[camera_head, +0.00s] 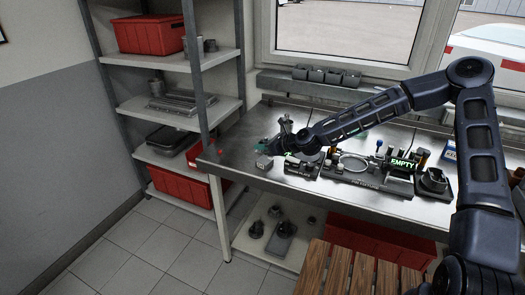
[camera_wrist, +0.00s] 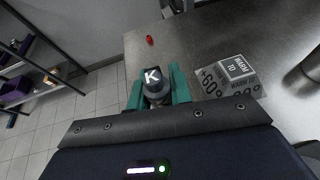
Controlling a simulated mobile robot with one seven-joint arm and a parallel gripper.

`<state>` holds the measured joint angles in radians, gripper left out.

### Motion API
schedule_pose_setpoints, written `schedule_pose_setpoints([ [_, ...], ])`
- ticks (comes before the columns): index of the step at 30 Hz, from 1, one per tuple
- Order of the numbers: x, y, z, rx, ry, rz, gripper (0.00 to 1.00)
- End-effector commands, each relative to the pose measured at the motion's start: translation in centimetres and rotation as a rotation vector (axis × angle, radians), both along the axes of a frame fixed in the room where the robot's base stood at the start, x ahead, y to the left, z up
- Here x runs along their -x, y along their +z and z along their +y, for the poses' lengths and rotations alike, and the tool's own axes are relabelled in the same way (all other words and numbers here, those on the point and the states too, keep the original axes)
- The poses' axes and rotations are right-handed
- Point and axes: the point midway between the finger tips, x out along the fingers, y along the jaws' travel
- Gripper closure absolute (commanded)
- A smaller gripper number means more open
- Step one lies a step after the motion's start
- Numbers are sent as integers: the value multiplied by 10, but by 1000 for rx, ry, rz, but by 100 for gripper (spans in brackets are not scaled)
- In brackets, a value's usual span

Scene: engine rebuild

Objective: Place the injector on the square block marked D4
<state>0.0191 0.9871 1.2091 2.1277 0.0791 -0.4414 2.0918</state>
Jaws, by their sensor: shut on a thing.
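My gripper (camera_wrist: 157,98) has teal fingers, closed around a grey, rounded part (camera_wrist: 156,92) that I take to be the injector. Most of that part is hidden between the fingers. A dark face marked with a white K (camera_wrist: 152,75) shows just beyond it in the wrist view; I cannot tell whether they touch. In the head view my gripper (camera_head: 268,146) is over the left part of the bench, and its load is too small to make out. A small grey block (camera_head: 264,162) sits near the bench's front edge, just below the gripper. I can read no D4 mark.
The metal bench (camera_head: 240,150) has a small red object (camera_wrist: 150,40) near its left end. Shelves with red bins (camera_head: 150,34) rise at left.

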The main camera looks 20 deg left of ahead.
Motion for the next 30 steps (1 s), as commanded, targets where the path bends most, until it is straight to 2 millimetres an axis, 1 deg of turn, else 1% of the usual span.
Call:
schedule_pose_setpoints([
  [1,0,-8,0,1,1,1,100],
  [3,0,-18,0,1,0,2,100],
  [6,0,-24,0,0,0,1,100],
  [17,0,-27,0,0,0,1,100],
  [18,0,-27,0,0,0,0,72],
  [20,0,-27,0,0,-1,0,60],
  [21,0,-27,0,0,-1,0,57],
  [30,0,-26,0,0,-1,0,57],
])
